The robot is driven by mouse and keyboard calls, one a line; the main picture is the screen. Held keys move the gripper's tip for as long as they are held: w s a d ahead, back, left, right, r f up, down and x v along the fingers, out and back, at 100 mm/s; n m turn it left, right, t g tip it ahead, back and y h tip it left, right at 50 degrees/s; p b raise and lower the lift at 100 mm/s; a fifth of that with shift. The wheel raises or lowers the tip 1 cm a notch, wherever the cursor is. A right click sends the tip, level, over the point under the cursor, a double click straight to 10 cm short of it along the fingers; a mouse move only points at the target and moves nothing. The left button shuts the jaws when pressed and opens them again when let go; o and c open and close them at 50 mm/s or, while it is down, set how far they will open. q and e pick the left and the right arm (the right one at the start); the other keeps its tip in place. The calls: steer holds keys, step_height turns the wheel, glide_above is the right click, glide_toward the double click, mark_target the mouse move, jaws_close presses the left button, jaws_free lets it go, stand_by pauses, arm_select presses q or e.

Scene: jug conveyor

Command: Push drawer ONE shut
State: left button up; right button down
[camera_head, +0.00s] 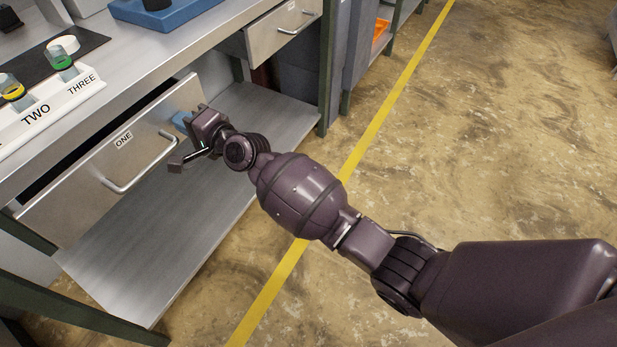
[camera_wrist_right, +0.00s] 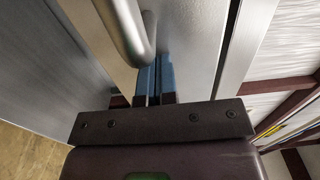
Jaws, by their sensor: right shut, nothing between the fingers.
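Drawer ONE (camera_head: 75,190) is a metal drawer under the workbench with a label reading ONE and a bar handle. It stands partly open, with a dark gap behind its front panel. My right gripper (camera_head: 181,119) is at the right part of the drawer front, to the right of the handle (camera_head: 143,171). In the right wrist view, the blue fingers (camera_wrist_right: 155,80) are shut with nothing between them. They point at the metal front beside the handle (camera_wrist_right: 138,35); I cannot tell whether they touch it. My left gripper is not in view.
A second drawer (camera_head: 284,28) is farther along the bench. A lower metal shelf (camera_head: 160,250) lies beneath drawer ONE. A white rack (camera_head: 60,100) marked TWO and THREE stands on the bench top. The floor with a yellow line (camera_head: 385,110) is clear to the right.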

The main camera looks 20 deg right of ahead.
steer(key=shift+x, duration=1.25)
steer(key=shift+r+b, duration=0.15)
steer(key=shift+b, duration=0.15)
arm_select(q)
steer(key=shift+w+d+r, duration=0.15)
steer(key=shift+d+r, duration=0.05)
arm_select(e)
steer(key=shift+r, duration=0.1)
